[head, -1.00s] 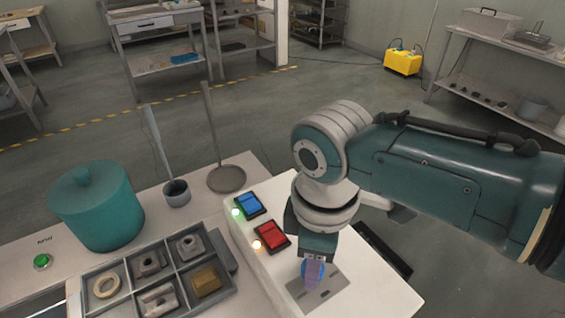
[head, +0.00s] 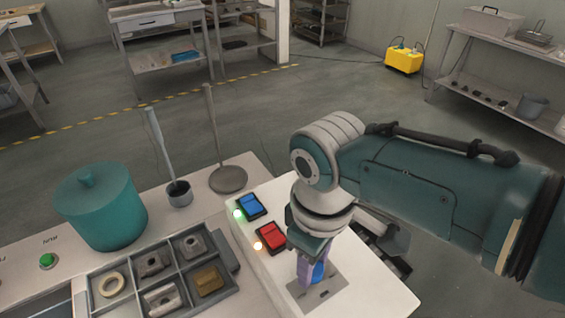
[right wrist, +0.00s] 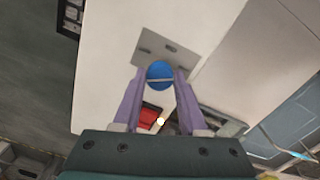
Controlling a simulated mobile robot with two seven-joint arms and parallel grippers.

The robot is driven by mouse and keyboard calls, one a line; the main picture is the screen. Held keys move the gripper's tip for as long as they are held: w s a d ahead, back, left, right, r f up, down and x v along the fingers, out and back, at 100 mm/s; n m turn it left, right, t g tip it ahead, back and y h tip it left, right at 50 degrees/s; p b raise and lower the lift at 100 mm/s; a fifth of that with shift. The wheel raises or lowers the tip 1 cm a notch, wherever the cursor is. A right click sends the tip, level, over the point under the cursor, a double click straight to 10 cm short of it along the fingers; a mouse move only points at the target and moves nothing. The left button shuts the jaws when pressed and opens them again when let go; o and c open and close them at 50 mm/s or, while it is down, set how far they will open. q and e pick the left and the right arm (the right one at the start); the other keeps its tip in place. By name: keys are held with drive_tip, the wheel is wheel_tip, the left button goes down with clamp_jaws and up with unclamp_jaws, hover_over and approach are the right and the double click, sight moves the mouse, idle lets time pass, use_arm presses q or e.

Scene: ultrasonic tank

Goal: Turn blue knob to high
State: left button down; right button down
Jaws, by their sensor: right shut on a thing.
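The blue knob (right wrist: 160,73) sits on a grey plate (right wrist: 178,52) with dark marks, on the white panel top. In the head view the knob (head: 318,272) is partly hidden behind my fingers. My right gripper (right wrist: 160,80) points down and has its purple fingers on both sides of the knob, shut on it. In the head view my right gripper (head: 311,272) is at the plate near the panel's front. A pale line crosses the knob's face. Which mark it points to cannot be told. My left gripper is not in view.
A blue switch (head: 249,206) with a green light and a red switch (head: 270,237) with an orange light sit beside the plate. A teal lidded pot (head: 100,207), a sectioned parts tray (head: 130,290) and a green button (head: 47,261) are at left.

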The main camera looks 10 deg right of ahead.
drive_tip(key=shift+c, duration=2.2)
unclamp_jaws()
drive_tip(key=shift+r, duration=0.1)
drive_tip(key=shift+r+p, duration=0.3)
drive_tip(key=shift+r, duration=0.1)
wheel_tip(320, 180, up, 9)
drive_tip(key=p, duration=0.2)
drive_tip(key=shift+p, duration=0.3)
drive_tip(key=shift+s+a, duration=0.1)
